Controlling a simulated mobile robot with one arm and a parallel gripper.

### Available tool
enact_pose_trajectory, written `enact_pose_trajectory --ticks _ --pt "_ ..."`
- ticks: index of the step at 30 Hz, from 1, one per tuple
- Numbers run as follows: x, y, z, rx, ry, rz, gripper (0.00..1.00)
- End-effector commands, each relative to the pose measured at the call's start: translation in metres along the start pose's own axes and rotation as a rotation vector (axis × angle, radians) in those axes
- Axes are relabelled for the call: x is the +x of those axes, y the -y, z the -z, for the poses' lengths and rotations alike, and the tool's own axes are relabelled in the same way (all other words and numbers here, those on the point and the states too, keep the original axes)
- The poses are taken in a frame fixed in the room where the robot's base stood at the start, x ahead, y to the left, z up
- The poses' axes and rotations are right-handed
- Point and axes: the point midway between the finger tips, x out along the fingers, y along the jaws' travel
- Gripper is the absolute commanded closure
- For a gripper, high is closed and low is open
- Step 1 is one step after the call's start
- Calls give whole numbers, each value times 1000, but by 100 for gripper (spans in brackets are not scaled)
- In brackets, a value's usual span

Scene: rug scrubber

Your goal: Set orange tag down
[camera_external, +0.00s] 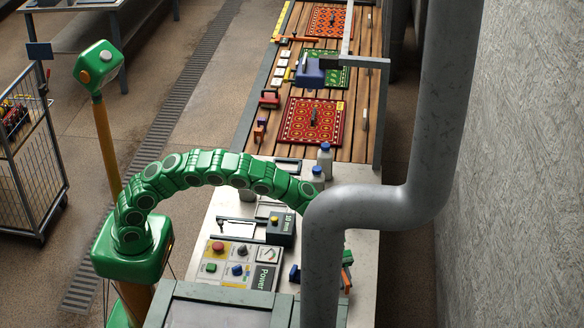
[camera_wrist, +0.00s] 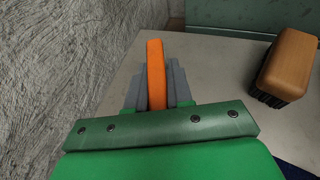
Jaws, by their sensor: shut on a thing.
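The orange tag (camera_wrist: 155,65) stands upright between the grey fingers of my gripper (camera_wrist: 156,88) in the wrist view. The fingers are shut on it from both sides, and its upper part sticks out past them. A pale worktop lies beyond; I cannot tell whether the tag touches it. In the external view a thick grey pipe hides most of my gripper and the end of my arm. A small orange piece, likely the tag (camera_external: 346,281), shows just right of the pipe over the pale bench.
A wooden brush (camera_wrist: 290,62) with dark bristles lies on the worktop (camera_wrist: 215,65) to the right. A rough grey wall (camera_wrist: 60,70) is close on the left. The external view shows a control panel (camera_external: 235,262), bottles (camera_external: 325,160) and small rugs (camera_external: 312,121) on slats.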

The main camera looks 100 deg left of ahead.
Motion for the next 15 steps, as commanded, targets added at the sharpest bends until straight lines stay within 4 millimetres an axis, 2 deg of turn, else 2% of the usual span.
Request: enact_pose_trajectory --ticks 13,15 --pt "11 -9 12 -3 0 1 100" --pt "14 -9 19 -4 0 1 100"
